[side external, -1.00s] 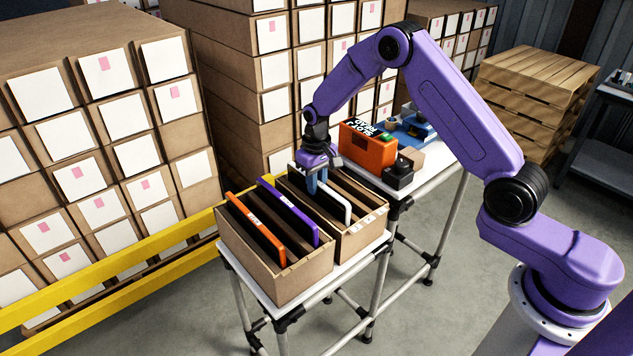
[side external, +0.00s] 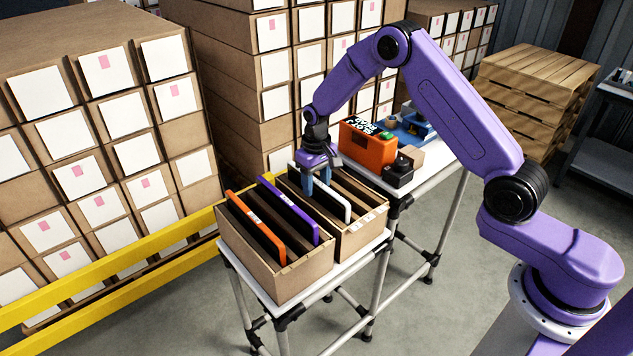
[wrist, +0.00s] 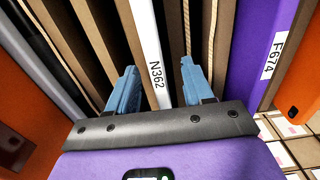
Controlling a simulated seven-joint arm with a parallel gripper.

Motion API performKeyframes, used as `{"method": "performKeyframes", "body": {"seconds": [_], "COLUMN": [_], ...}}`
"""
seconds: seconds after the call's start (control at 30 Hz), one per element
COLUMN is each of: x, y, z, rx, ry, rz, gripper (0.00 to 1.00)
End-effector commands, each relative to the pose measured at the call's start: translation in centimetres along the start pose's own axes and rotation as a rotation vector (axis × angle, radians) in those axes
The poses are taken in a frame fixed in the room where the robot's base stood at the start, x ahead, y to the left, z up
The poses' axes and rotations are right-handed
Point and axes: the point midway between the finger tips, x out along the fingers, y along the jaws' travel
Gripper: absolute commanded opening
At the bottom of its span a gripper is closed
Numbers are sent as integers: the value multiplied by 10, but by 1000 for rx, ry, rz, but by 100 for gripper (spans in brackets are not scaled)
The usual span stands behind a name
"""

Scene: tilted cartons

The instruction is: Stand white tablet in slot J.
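The white tablet (side external: 338,205) stands on edge, leaning, in the right-hand carton (side external: 352,243). In the wrist view the white tablet (wrist: 149,45) shows a label reading N362. My gripper (side external: 315,183) is low over this carton at the tablet's far part. In the wrist view my gripper (wrist: 158,88) has its blue fingers apart, one on each side of the white tablet, with gaps visible on both sides. Small labels sit on the carton's near rim; their letters are too small to read, so I cannot tell which slot is J.
The left carton (side external: 283,284) holds a leaning orange tablet (side external: 256,229) and a purple tablet (side external: 289,212). A yellow rail (side external: 130,258) runs along the left.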

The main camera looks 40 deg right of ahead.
Motion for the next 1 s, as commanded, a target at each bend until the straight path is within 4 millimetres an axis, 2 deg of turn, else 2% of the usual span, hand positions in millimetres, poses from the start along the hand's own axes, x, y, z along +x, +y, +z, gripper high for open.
{"method": "performKeyframes", "body": {"seconds": [0.23, 0.37, 0.57, 1.0], "x": [1, -6, -39, -132], "y": [0, 0, 0, 0], "z": [1, 0, 0, -1], "rx": [0, 0, 0, 0], "ry": [-3, -1, 3, 3], "rz": [0, 0, 0, 0], "gripper": [50, 50, 50, 50]}}
